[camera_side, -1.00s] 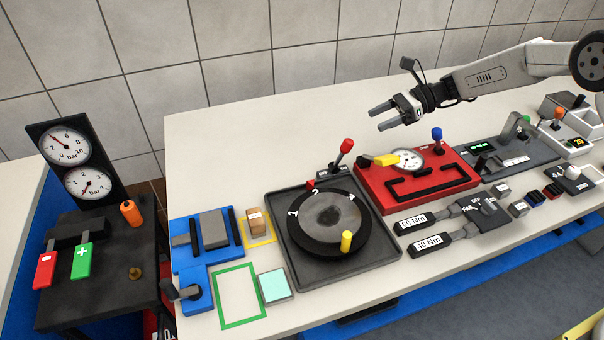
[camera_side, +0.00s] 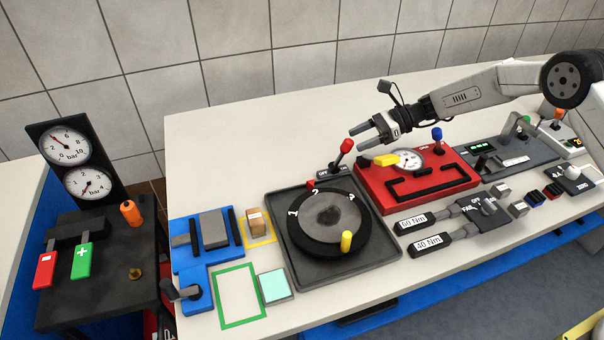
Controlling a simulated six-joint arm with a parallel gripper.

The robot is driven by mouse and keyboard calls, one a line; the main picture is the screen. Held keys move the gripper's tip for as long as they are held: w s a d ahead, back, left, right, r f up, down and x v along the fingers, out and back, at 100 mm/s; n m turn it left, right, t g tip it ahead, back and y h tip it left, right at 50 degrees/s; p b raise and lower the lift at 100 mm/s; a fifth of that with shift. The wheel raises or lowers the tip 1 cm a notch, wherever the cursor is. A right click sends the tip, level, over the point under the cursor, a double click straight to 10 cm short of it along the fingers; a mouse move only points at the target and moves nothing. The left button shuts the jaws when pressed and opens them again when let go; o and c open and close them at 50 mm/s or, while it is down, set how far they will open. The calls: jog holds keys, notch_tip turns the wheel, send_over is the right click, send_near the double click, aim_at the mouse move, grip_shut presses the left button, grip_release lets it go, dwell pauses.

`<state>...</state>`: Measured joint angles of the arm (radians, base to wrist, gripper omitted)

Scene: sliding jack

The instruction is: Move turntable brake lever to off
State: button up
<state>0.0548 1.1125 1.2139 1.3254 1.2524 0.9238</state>
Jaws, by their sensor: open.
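The turntable (camera_side: 329,222) is a dark round disc with a grey centre, a yellow peg and white numbers, set on a dark square base. The brake lever (camera_side: 344,150) has a red knob and stands at the base's back right corner. It leans up and to the right, over a small dark plate with white lettering that is too small to read surely. My gripper (camera_side: 362,141) is open and empty. Its two fingers point left, with the tips close to the red knob in the picture. I cannot tell whether they touch it.
A red panel (camera_side: 417,181) with a gauge, a yellow handle and a blue-knobbed lever (camera_side: 437,137) lies right of the turntable, below my gripper. A blue fixture (camera_side: 206,243) is at left. The white table (camera_side: 235,140) behind the turntable is clear.

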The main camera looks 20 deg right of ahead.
aim_at(350, 140)
jog(key=shift+x, duration=1.65)
jog(key=shift+c, duration=0.3)
grip_shut()
